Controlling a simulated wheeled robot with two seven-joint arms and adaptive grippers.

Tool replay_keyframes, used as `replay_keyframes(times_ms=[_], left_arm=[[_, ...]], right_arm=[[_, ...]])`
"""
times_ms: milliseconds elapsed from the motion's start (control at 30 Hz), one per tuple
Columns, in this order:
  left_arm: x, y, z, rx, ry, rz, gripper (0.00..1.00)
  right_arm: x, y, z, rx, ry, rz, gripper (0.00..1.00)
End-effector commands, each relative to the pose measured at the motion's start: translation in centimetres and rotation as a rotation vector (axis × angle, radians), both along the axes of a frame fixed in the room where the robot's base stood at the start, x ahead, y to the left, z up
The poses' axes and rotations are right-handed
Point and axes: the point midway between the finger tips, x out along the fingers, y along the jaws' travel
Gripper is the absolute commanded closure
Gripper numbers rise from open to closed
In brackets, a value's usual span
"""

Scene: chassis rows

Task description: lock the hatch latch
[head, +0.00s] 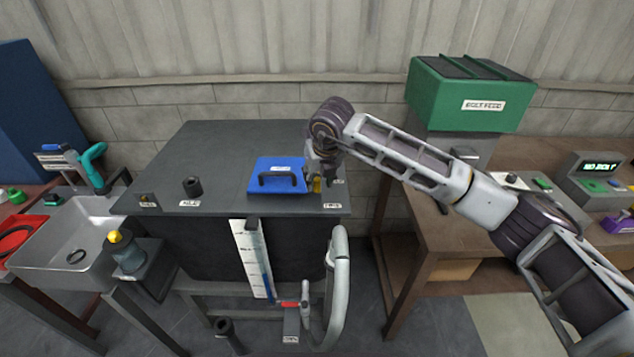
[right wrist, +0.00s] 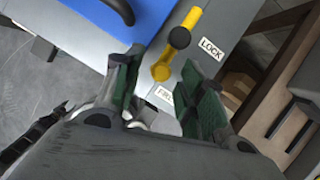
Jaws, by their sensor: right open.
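The blue hatch (head: 264,184), with a dark handle, lies on the dark tank top in the head view. Its blue edge also shows at the top left of the right wrist view (right wrist: 88,14). The yellow latch (right wrist: 188,22) sits beside it on a grey surface, with a black round part at its middle. Its yellow knob end lies by a partly covered label that seems to read FREE (right wrist: 165,95); the LOCK label (right wrist: 211,48) is to the right. My right gripper (right wrist: 160,70) is open, its green-padded fingers on either side of the knob end; contact is unclear. My left gripper is out of view.
A curved grey pipe (head: 338,285) rises at the tank's front right. A green bin (head: 455,100) and wooden bench (head: 440,235) stand to the right.

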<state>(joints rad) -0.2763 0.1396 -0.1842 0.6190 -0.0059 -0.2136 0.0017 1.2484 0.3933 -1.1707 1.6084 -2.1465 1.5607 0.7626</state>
Motion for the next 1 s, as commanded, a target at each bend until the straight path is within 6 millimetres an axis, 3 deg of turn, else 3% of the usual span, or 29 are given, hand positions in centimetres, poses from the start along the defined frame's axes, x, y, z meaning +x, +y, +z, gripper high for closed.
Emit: replay_keyframes(times_ms=[300,667,1000], left_arm=[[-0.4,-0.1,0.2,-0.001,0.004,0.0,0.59],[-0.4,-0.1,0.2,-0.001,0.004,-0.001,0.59],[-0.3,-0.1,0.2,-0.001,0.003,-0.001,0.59]], right_arm=[[1.0,0.3,-2.5,-0.002,0.001,0.001,0.6],[1.1,0.3,-2.8,-0.002,0.001,0.001,0.6],[1.1,0.4,-2.8,-0.001,0.001,0.001,1.0]])
